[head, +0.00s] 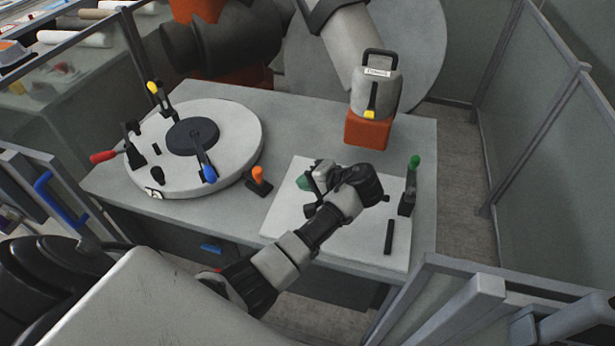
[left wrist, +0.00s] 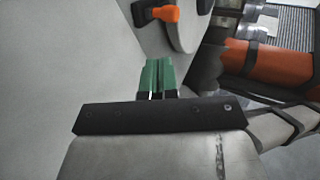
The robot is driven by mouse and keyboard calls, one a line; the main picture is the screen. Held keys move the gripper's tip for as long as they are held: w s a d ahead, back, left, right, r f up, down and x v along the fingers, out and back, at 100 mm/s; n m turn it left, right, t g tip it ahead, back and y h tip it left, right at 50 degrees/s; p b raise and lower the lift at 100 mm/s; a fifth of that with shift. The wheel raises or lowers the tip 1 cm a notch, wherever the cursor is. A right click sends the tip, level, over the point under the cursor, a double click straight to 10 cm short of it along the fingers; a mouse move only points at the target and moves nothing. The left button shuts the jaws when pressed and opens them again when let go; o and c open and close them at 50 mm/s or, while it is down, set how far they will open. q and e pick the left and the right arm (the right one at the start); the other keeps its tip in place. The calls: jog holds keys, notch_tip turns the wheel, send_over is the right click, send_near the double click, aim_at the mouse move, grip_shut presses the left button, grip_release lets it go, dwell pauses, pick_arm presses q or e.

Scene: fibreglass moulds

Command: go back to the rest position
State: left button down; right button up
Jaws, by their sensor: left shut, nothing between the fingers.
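My left gripper (head: 305,183) is held over the white plate on the grey table, its arm coming in from the lower left. Its green fingertips point left in the head view. In the left wrist view the green fingers (left wrist: 158,75) are together, with nothing between them. I cannot tell the exact height above the plate. My right gripper is in neither view.
The white plate (head: 284,224) carries a green-knobbed clamp (head: 411,187) and a black bar (head: 389,237). A round disc (head: 240,127) with several clamps lies left. An orange-knobbed clamp (head: 259,180) stands between. A grey-and-orange tool (head: 372,110) stands behind. Glass fencing (head: 540,110) is right.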

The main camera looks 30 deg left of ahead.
pick_arm(q)
jog(key=shift+h, duration=0.8)
jog(key=s+f, duration=0.3)
jog(key=shift+s+d+f, duration=0.2)
jog(key=shift+s+d, duration=0.05)
jog(key=s+f+h, duration=0.1)
jog(key=s, duration=0.1)
jog(key=s+d+f+h, duration=0.1)
jog(key=s, duration=0.2)
jog(key=s+f+t+h, duration=0.1)
jog(key=s, duration=0.2)
jog(key=shift+d+f+m+h, duration=0.3)
jog(key=shift+f+m, duration=0.1)
jog(key=s+d+r+t+h, duration=0.1)
jog(key=s+d+r+h, duration=0.25)
jog(key=s, duration=0.45)
jog(key=s+d+r+t+h, duration=0.15)
jog(key=s+h, duration=0.25)
jog(key=s, duration=0.4)
notch_tip(320, 180, down, 25)
jog(key=g, duration=0.2)
jog(key=s+a+f+g, duration=0.1)
jog(key=s+a+f, duration=0.1)
jog(key=s+f, duration=1.5)
jog(key=shift+a+m+y, duration=0.35)
jog(key=shift+m, duration=0.05)
